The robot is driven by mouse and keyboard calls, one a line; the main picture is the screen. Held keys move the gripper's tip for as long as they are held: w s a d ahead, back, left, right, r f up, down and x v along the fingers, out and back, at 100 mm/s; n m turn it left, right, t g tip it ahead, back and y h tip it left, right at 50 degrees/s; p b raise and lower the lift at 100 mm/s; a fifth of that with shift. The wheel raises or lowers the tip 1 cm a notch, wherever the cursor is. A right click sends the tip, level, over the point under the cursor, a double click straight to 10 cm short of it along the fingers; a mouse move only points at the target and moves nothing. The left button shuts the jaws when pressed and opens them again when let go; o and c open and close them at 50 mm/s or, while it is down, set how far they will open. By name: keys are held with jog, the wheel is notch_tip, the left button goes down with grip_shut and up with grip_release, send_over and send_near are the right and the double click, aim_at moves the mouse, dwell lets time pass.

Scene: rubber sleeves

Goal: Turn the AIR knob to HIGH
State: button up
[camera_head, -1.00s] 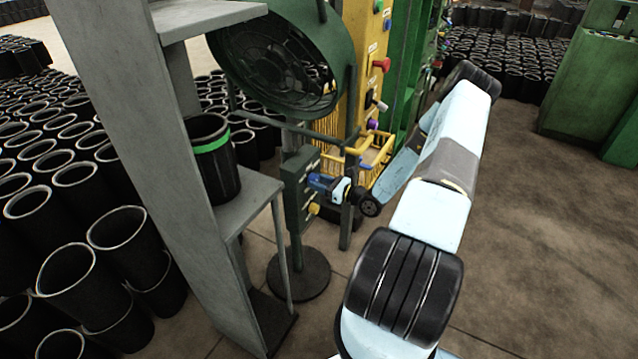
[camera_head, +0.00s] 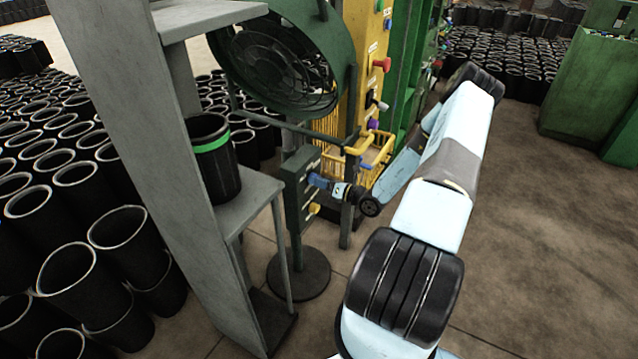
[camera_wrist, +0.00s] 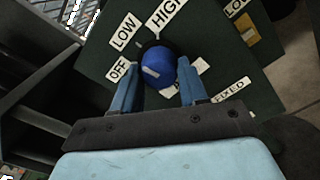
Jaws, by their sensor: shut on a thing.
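The blue AIR knob (camera_wrist: 156,60) sits on a dark green panel in the wrist view, with the labels OFF (camera_wrist: 121,71), LOW (camera_wrist: 124,32) and HIGH (camera_wrist: 167,13) around its upper left side. My gripper (camera_wrist: 160,70) has one blue finger on each side of the knob and is shut on it. A pale mark shows on the knob's face, but I cannot tell surely which label the knob points to. In the head view my gripper (camera_head: 318,181) is at the front of the green control box (camera_head: 293,187), and the knob is hidden.
The box is on a post with a round base (camera_head: 299,273), under a green fan (camera_head: 283,58). A yellow knob (camera_head: 313,209) is lower on the box. A grey shelf (camera_head: 250,198) with a green-banded sleeve (camera_head: 213,165) stands to the left. Open floor lies right.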

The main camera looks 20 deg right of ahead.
jog(key=m, duration=1)
jog(key=shift+d, duration=0.25)
jog(key=shift+m, duration=0.4)
jog(key=o, duration=1.1)
jog(key=shift+a, duration=0.15)
jog(key=shift+c, duration=0.2)
jog(key=shift+s, duration=0.1)
jog(key=v, duration=1.3)
jog(key=shift+s, duration=0.3)
